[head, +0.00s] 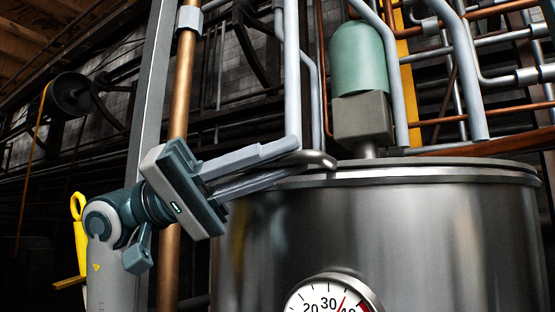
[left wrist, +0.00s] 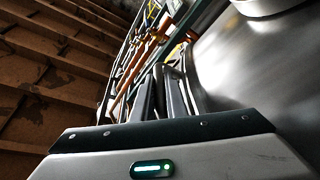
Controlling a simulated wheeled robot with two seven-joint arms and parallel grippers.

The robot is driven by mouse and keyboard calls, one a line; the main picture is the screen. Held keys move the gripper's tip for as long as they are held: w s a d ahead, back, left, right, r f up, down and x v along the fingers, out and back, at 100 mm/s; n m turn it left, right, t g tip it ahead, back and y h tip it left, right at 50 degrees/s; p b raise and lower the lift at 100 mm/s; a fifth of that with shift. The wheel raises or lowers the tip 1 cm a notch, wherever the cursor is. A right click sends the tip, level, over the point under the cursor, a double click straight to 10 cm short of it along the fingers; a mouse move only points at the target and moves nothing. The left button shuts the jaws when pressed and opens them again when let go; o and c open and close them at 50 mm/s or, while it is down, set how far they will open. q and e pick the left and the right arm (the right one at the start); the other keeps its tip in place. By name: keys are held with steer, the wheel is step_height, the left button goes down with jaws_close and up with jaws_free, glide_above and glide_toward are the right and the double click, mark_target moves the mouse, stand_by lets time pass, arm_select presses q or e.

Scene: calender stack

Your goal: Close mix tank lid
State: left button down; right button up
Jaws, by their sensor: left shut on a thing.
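The mix tank (head: 420,240) is a large steel cylinder on the right of the head view. Its lid (head: 440,168) lies across the top, looking level or nearly level; I cannot tell whether it touches the rim all round. A bent grey handle (head: 322,158) sticks out from the lid's left side. My left gripper (head: 292,156) reaches in from the left, its fingers shut on this handle. In the left wrist view my left gripper's fingers (left wrist: 160,92) point away beside the steel surface (left wrist: 245,60). The right gripper is out of view.
A green motor (head: 359,58) on a grey block stands above the lid. Vertical pipes (head: 291,80) run close behind my left gripper, and a copper pipe (head: 181,90) stands behind my arm. A round dial gauge (head: 332,296) is on the tank's front.

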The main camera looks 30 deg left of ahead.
arm_select(q)
steer(key=shift+d+f, duration=0.2)
steer(key=shift+f, duration=0.3)
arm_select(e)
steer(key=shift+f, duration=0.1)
arm_select(q)
steer(key=c, duration=1.8)
jaws_free()
steer(key=shift+o, duration=0.2)
steer(key=shift+a, duration=0.15)
steer(key=shift+r, duration=0.2)
steer(key=shift+a, duration=0.1)
